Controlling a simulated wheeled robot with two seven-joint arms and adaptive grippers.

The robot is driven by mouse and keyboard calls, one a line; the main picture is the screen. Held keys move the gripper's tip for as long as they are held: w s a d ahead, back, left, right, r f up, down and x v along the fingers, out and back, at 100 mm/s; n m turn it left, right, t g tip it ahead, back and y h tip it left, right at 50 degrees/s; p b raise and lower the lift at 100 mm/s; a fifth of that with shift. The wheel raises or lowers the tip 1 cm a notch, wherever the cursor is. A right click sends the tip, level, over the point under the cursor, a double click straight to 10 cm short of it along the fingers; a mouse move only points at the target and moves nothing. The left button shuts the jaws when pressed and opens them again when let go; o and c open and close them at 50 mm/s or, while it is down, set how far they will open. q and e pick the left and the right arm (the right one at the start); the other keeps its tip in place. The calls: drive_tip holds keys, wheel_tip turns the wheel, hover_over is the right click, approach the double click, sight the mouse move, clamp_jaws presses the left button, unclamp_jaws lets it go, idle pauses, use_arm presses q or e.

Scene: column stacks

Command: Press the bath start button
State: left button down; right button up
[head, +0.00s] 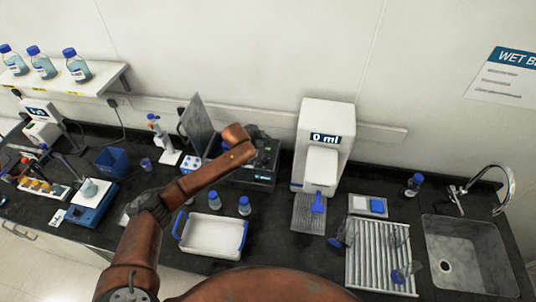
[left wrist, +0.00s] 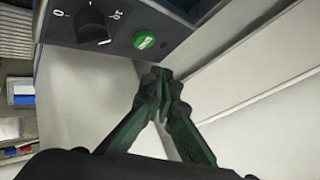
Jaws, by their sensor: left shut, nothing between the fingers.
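The bath (head: 262,181) is a dark box at the back of the bench, partly hidden behind my left arm in the head view. In the left wrist view, its dark panel (left wrist: 118,14) carries a round green button (left wrist: 147,42) with small white lettering and a black dial knob (left wrist: 92,24). My left gripper (left wrist: 160,75) is shut and empty. Its dark green fingertips appear just below the green button in the left wrist view; I cannot tell whether they touch it. My right gripper is not in view.
A white dispenser (head: 325,135) stands right of the bath. A white tray (head: 212,236) with blue handles and small blue-capped bottles (head: 244,206) stand in front. A drying rack (head: 380,270) and a sink (head: 468,258) are at the right. A blue bin (head: 112,162) is at the left.

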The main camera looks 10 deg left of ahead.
sight(267, 150)
use_arm(q)
drive_tip(key=shift+f, duration=1.2)
idle(0.5)
drive_tip(key=shift+f, duration=0.4)
drive_tip(key=shift+f, duration=0.5)
idle(0.7)
drive_tip(key=shift+r, duration=0.1)
drive_tip(key=shift+r+p, duration=0.7)
drive_tip(key=shift+r, duration=0.05)
